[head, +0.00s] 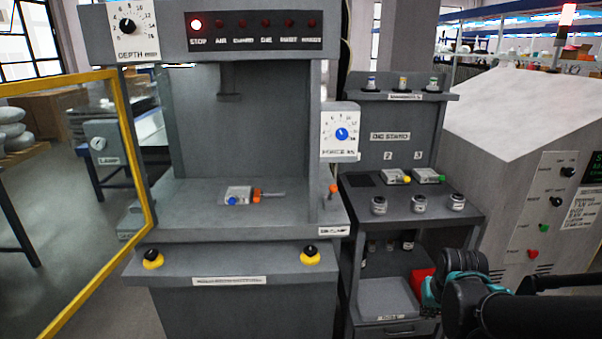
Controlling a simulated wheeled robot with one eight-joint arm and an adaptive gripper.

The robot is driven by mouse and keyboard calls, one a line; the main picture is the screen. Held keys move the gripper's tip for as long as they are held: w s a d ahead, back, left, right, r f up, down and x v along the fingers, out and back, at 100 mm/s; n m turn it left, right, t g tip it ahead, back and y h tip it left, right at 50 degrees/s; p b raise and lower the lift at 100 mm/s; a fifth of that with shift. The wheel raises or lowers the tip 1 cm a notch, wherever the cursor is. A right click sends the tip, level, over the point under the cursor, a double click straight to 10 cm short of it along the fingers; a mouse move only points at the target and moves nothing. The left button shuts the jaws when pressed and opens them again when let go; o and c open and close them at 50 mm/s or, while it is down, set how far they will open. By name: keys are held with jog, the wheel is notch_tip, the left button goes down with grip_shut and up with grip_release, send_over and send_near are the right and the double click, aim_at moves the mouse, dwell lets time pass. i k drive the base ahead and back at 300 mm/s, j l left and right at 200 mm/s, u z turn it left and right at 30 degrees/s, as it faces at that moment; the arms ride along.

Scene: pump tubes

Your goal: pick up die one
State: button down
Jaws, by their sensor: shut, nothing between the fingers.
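A flat light-grey die with a blue knob (236,196) lies on the bed of the grey press (190,213). I take it to be die one, but I can read no number on it. On the die stand (391,151), a die with a yellow knob (395,177) sits under label 2 and a die with a green knob (428,176) under label 3. The stand's leftmost place (361,180) is a bare dark patch. Part of my arm shows at the lower right, in front of the stand's right side. My gripper's fingers cannot be made out.
An orange-tipped rod (270,194) lies right beside the blue-knobbed die. A yellow-framed guard (130,150) stands swung out at the press's left. A red bin (421,279) sits below, partly behind my arm.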

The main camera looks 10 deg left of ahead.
aim_at(235, 194)
jog(key=i+j+u, duration=0.2)
jog(key=u, duration=0.2)
jog(key=i+j+u, duration=0.35)
jog(key=i+u, duration=0.15)
jog(key=u, duration=0.25)
